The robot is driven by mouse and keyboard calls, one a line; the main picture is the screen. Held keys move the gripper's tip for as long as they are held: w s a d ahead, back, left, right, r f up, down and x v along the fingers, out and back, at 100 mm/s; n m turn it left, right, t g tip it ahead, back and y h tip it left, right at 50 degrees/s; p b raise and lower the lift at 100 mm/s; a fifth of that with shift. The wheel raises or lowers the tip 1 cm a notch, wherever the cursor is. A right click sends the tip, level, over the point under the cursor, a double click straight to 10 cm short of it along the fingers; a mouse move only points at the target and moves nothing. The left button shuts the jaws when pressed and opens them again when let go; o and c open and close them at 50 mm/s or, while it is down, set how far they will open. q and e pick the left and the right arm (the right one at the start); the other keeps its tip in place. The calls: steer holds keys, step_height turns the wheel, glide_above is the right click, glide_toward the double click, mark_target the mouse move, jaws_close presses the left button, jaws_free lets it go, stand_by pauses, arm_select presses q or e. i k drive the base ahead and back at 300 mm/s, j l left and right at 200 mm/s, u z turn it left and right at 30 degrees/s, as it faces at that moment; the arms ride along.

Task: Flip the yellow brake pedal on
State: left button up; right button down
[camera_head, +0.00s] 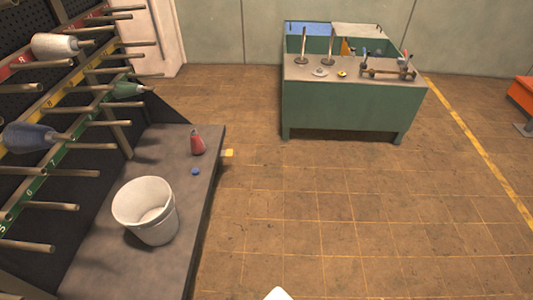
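No brake pedal can be made out for sure. A small yellow piece (227,153) sticks out from the right edge of the grey bench (115,268); it is too small to tell whether it is the pedal or which way it is set. A small yellow disc-like thing (342,73) lies on the green workbench at the back. Neither of my grippers is in view. A white tip shows at the bottom edge of the picture; I cannot tell what it is.
The bench holds a white bucket (147,220), a red cone-shaped thing (197,143) and a small blue ball (195,171). A peg rack (45,170) with spools rises at the left. A green workbench (340,110) stands at the back. The tiled floor (350,210) between is clear.

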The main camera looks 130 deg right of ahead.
mark_target(228, 152)
steer(key=z, duration=3.5)
steer(key=i+l+z, duration=0.55)
steer(key=i+z, duration=0.1)
steer(key=i, duration=1)
steer(key=i+z, duration=0.15)
steer(key=i, duration=0.95)
steer(key=i+j+z, duration=0.1)
steer(key=i, duration=0.95)
